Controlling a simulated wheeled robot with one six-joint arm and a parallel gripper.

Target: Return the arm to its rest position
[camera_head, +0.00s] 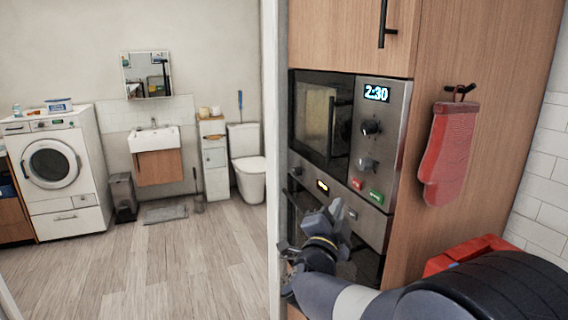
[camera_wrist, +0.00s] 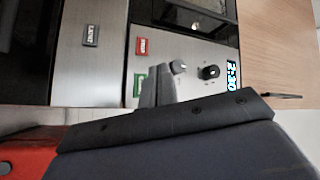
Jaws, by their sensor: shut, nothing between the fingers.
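My arm reaches in from the lower right in the head view. My gripper (camera_head: 337,208) is shut and empty in front of the built-in appliance panel, just below and left of the red button (camera_head: 357,184) and green button (camera_head: 376,197). I cannot tell from this view how far it is from the panel. In the wrist view my gripper's fingers (camera_wrist: 156,84) are together. They stand over part of the green button (camera_wrist: 138,84), and the red button (camera_wrist: 142,46) is beside them.
A microwave (camera_head: 320,118) showing 2:30 sits in a wooden cabinet (camera_head: 490,60), with a lower oven panel (camera_head: 322,187) beneath. A red mitt (camera_head: 449,152) hangs right; a red object (camera_head: 470,250) lies beside my arm. Open floor (camera_head: 190,260) extends left towards a washing machine (camera_head: 52,165).

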